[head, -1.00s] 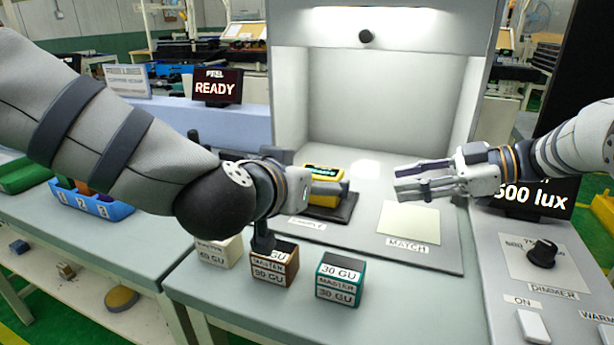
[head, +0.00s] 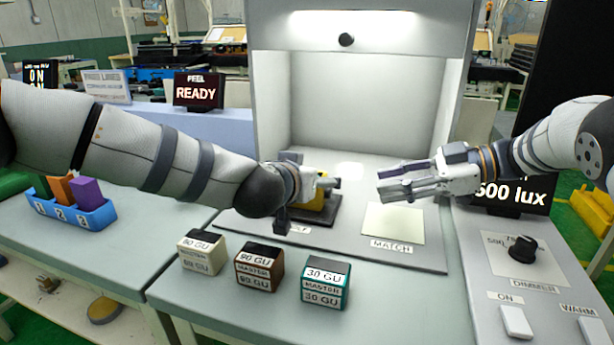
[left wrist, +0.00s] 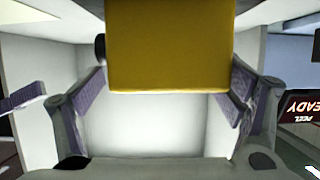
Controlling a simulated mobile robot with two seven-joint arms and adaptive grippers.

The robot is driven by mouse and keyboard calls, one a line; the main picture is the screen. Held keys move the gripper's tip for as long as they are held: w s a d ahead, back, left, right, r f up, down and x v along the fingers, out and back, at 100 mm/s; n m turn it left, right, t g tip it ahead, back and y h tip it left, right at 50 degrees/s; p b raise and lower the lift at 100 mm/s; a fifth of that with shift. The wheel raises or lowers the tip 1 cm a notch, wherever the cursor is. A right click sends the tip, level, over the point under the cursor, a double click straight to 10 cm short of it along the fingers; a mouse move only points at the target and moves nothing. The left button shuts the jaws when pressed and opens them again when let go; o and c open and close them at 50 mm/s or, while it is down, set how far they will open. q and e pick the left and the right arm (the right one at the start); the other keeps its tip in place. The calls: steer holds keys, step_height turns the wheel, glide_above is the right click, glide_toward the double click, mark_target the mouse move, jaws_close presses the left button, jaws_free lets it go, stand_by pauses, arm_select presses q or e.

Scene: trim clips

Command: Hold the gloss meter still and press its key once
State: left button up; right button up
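The yellow gloss meter (head: 326,203) sits on a dark sample panel (head: 322,218) in the light booth. In the head view it is largely hidden behind my left gripper (head: 322,184). In the left wrist view the meter (left wrist: 170,45) is a yellow block between the two fingers of my left gripper (left wrist: 170,85), close to both; I cannot tell whether the pads press on it. Its key is not visible. My right gripper (head: 380,183) is empty, its fingers apart and pointing left, above the booth floor to the right of the meter.
A pale MATCH card (head: 394,222) lies right of the meter. Several gloss master blocks (head: 259,266) stand in front. A blue numbered bin (head: 72,215) is at left. A READY display (head: 198,91) stands behind. A dimmer knob (head: 523,249) and switches are at right.

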arm_select(q)
steer(key=c, duration=0.9)
arm_select(e)
jaws_close()
arm_select(q)
steer(key=shift+f, duration=0.1)
